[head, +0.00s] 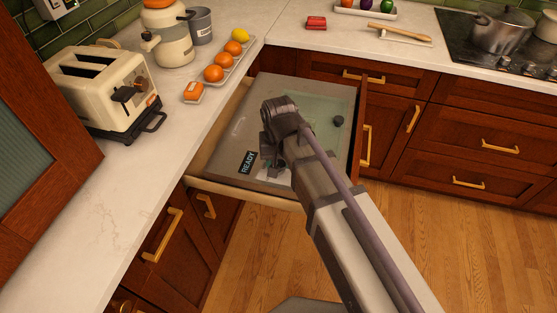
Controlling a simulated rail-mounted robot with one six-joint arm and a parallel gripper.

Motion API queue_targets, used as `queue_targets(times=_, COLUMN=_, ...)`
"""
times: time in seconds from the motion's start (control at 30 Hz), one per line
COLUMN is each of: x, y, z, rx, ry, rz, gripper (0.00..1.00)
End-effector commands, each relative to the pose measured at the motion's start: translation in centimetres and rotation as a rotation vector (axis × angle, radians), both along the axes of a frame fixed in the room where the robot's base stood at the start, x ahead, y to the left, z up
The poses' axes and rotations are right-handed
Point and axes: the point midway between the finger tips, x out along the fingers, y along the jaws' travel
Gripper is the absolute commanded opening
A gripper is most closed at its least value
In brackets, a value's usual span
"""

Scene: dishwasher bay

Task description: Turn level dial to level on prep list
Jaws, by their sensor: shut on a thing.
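A grey appliance panel (222,143) lies in an open pull-out drawer at the corner of the counter. A dark label or display reading READY (248,162) is at its front left. My gripper (270,168) is low over the front part of the panel, just right of READY. It is shut on what seems to be the level dial; my wrist and fingers hide the dial and its markings. A small dark knob (338,121) stands free on the panel's right side, apart from my gripper. I cannot make out a prep list.
A toaster (110,88), a cream jug-like appliance (168,40) and a tray of oranges and a lemon (214,74) stand on the left counter. A stove with a pot (503,32) is at the back right. The wooden floor (470,240) at right is clear.

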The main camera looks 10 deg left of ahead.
Motion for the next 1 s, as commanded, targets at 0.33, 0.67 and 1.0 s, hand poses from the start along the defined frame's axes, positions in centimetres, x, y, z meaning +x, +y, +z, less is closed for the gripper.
queue_targets(times=0.33, x=-0.01, y=-0.01, z=-0.02, rx=0.000, ry=0.000, rz=-0.168, gripper=0.18)
queue_targets(times=0.67, x=-0.02, y=-0.01, z=-0.02, rx=0.000, ry=0.000, rz=-0.203, gripper=0.18)
queue_targets(times=1.0, x=-0.02, y=-0.01, z=-0.02, rx=0.000, ry=0.000, rz=-0.202, gripper=0.54)
